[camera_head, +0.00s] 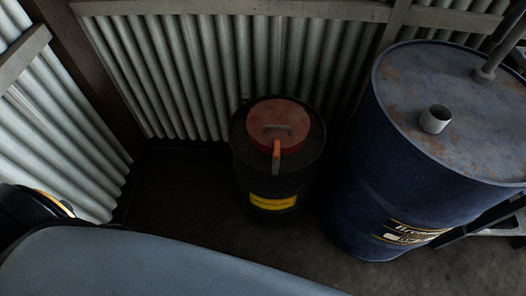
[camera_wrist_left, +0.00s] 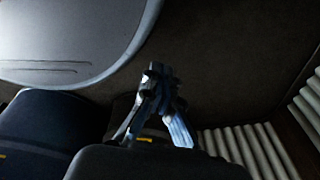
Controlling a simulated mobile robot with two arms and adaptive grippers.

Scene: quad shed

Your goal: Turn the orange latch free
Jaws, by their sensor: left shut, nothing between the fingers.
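A small dark drum (camera_head: 256,180) stands on the floor near the corrugated wall in the head view. It has a round red lid (camera_head: 292,114) with a grey handle across it. The orange latch (camera_head: 276,157) sits at the lid's front edge and points toward me, down over the rim. A yellow label is on the drum's front. My left gripper (camera_wrist_left: 158,78) shows in the left wrist view, shut and empty. It is not seen in the head view, and I see no contact with the latch. My right gripper is in neither view.
A large blue drum (camera_head: 365,150) with a rusty top and a short open pipe stands close on the right. Corrugated walls (camera_head: 200,70) close off the back and left. Dark floor (camera_head: 180,190) is clear left of the small drum.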

